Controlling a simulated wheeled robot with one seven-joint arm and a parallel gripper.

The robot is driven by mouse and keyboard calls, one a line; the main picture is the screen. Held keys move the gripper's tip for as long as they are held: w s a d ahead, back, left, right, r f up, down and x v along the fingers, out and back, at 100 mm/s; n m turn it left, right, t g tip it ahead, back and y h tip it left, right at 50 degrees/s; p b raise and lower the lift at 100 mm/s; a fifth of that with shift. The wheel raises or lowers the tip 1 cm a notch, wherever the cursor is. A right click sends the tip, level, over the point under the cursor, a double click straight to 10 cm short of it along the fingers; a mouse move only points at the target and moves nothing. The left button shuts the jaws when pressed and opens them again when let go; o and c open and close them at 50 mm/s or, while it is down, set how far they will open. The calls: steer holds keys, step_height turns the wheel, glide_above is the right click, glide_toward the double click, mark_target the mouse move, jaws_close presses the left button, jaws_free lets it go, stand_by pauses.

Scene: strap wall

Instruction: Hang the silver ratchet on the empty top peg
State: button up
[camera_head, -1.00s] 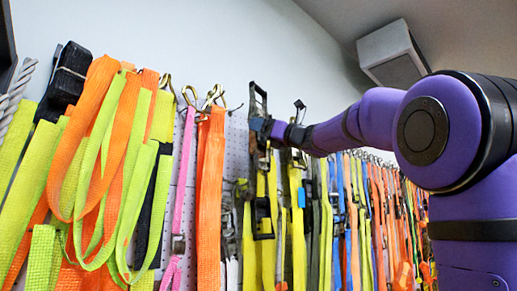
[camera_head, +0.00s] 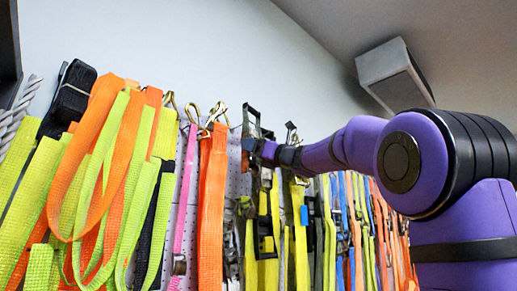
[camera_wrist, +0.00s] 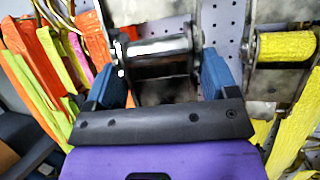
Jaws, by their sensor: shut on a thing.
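My gripper (camera_head: 256,150) is at the pegboard, at the end of my purple arm. It is shut on the silver ratchet (camera_head: 250,122), which stands roughly upright above the jaws in the head view. In the wrist view my gripper (camera_wrist: 162,78) has its blue fingers on either side of the ratchet's shiny metal spool (camera_wrist: 158,48). The ratchet's upper end is outside the wrist view. I cannot clearly pick out the empty top peg in either view.
Orange straps (camera_head: 211,190) and hooks (camera_head: 213,115) hang just left of the gripper. A ratchet with a yellow-wound spool (camera_wrist: 286,46) hangs close on the right. The pegboard (camera_wrist: 225,25) lies behind. Bare wall is above.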

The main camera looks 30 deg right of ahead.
mark_target(259, 163)
steer(key=shift+w+a+f, duration=0.2)
steer(key=shift+w+f, duration=0.05)
steer(key=shift+w, duration=0.75)
steer(key=shift+w+a+f, duration=0.25)
steer(key=shift+w, duration=0.8)
steer(key=shift+w+a+f, duration=0.2)
steer(key=shift+w+f, duration=0.05)
steer(key=shift+w, duration=0.75)
steer(key=shift+f, duration=0.1)
steer(key=o, duration=1.4)
steer(key=shift+c, duration=0.2)
steer(key=shift+w+f, duration=0.1)
steer(key=v, duration=1.1)
steer(key=shift+r, duration=0.2)
